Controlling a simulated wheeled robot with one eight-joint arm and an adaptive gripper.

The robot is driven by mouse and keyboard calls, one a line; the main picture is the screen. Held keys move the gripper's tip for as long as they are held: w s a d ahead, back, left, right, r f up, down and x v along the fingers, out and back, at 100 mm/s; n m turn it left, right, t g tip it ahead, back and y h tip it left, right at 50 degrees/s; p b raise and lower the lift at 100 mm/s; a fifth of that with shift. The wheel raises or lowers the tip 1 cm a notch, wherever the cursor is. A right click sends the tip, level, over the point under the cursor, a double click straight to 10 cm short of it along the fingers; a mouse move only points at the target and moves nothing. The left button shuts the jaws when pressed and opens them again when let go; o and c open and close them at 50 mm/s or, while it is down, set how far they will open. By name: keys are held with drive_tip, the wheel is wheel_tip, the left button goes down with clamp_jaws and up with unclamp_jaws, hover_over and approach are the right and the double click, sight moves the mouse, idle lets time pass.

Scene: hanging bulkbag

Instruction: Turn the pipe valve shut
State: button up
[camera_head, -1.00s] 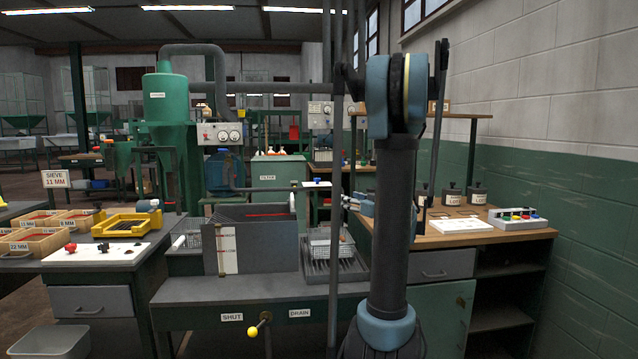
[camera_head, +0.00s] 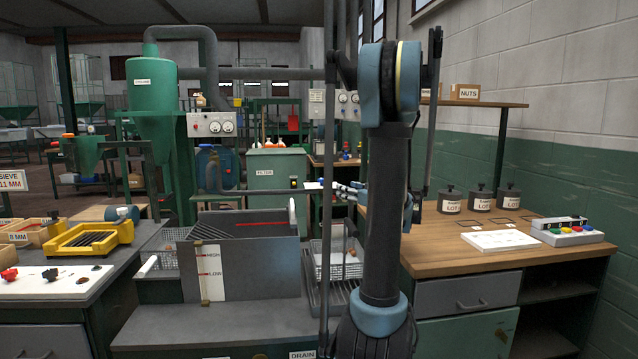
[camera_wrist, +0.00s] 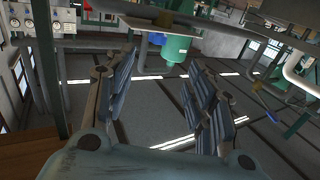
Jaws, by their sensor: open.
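My gripper (camera_head: 350,190) is partly hidden behind my arm in the head view, out over the bench area. In the wrist view my gripper (camera_wrist: 163,62) has its two jointed fingers spread wide, with nothing between them. In the head view the DRAIN label (camera_head: 302,354) sits at the bottom edge. The yellow-knobbed handle beside it is out of frame.
A grey tank (camera_head: 245,268) with a HIGH/LOW scale stands centre-left, with a wire basket (camera_head: 338,260) beside it. A wooden bench (camera_head: 450,245) with lidded pots and a button box (camera_head: 567,232) is at right. A yellow sieve tray (camera_head: 90,238) is at left.

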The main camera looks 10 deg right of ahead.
sight(325, 182)
drive_tip(key=x, duration=1.8)
drive_tip(key=shift+w+d, duration=0.1)
drive_tip(key=shift+c, duration=0.2)
drive_tip(key=c, duration=1)
